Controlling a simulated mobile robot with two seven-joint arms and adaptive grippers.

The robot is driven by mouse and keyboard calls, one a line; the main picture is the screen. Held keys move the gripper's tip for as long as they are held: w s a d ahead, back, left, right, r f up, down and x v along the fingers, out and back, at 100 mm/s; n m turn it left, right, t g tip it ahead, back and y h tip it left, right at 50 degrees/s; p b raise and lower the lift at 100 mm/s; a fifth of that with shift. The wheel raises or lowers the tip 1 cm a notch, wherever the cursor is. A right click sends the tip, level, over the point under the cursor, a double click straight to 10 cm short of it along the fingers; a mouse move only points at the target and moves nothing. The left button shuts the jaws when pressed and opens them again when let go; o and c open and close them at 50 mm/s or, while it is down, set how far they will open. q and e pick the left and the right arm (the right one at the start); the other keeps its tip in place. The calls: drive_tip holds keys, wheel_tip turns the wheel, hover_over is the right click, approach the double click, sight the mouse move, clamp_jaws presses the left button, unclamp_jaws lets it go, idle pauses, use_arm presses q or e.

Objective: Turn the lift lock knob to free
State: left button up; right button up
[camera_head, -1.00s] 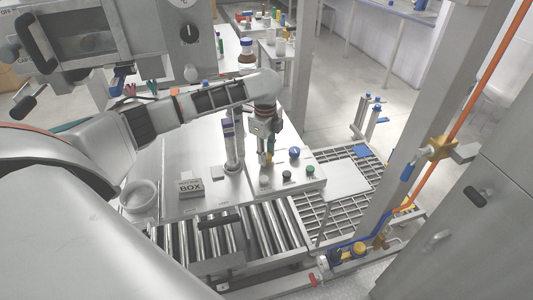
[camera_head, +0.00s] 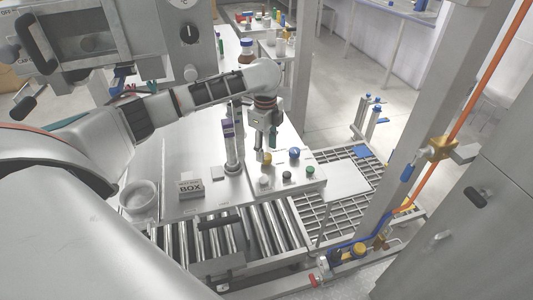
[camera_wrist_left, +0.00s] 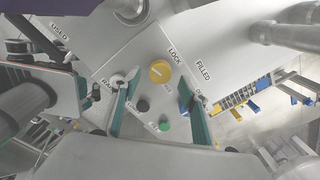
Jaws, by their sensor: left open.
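The lift lock knob is a round yellow knob (camera_wrist_left: 159,71) beside the printed word LOCK in the left wrist view. In the head view the yellow knob (camera_head: 267,157) sits on the pale control panel just below my left gripper (camera_head: 267,139). In the left wrist view the left gripper (camera_wrist_left: 158,98) is open, its two teal-lined fingers apart, with the knob showing between and beyond their tips. The gripper looks clear of the knob and holds nothing. The knob's exact pointer direction is too small to tell. My right gripper is not in view.
A blue knob (camera_head: 294,153), a green button (camera_head: 310,169) and a dark button (camera_head: 287,176) are close by on the panel. A tall clear tube (camera_head: 231,150) stands just left of the gripper.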

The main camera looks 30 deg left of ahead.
sight(266, 157)
use_arm(q)
wheel_tip(266, 157, up, 9)
drive_tip(key=shift+s+r, duration=0.15)
idle(0.4)
